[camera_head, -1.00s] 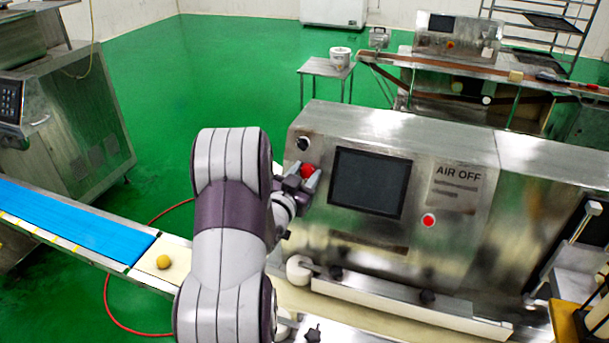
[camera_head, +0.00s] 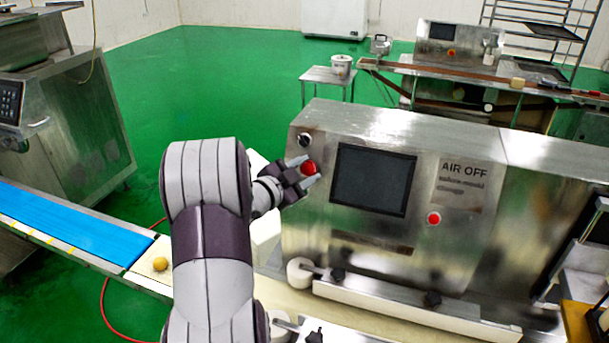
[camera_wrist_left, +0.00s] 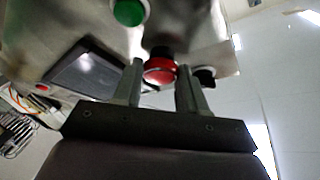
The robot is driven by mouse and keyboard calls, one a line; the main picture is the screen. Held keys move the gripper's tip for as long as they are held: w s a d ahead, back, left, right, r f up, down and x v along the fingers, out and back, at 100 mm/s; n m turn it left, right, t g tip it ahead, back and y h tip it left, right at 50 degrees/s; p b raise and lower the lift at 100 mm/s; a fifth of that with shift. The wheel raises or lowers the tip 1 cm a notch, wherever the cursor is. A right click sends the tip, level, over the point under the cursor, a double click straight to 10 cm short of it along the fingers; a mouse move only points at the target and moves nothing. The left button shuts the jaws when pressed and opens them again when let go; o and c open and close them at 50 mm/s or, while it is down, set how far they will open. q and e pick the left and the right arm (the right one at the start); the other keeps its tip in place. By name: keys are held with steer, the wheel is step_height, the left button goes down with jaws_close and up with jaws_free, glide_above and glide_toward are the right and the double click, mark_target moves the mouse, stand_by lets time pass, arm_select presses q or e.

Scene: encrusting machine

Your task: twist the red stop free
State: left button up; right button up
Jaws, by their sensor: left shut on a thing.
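The red stop (camera_head: 308,168) is a round red button on the front panel of the steel machine, left of the dark screen (camera_head: 373,180). My left gripper (camera_head: 306,170) reaches it from the left, with one finger above and one below the button. In the left wrist view the red stop (camera_wrist_left: 160,70) sits between the two fingers of my left gripper (camera_wrist_left: 162,82). The gripper is shut on it. The stop's base is partly hidden. I cannot tell how far it is turned. My right gripper is not in view.
A black knob (camera_head: 304,140) sits just above the stop. A second red button (camera_head: 433,218) is right of the screen, under an "AIR OFF" label. A green button (camera_wrist_left: 128,12) shows in the wrist view. A blue conveyor (camera_head: 70,225) and yellow ball (camera_head: 160,264) lie left.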

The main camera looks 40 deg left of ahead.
arm_select(q)
steer(key=shift+f+m+h, duration=0.1)
steer(key=shift+m+h, duration=0.2)
steer(key=shift+m, duration=0.3)
steer(key=shift+g, duration=0.3)
steer(key=o, duration=0.8)
steer(key=shift+c, duration=0.2)
steer(key=o, duration=0.3)
steer(key=shift+w, duration=0.1)
steer(key=shift+w+a+f, duration=0.1)
steer(key=shift+w, duration=0.1)
steer(key=shift+s, duration=0.4)
steer(key=s+r+b, duration=0.2)
steer(key=s, duration=0.9)
steer(key=shift+s+a, duration=0.4)
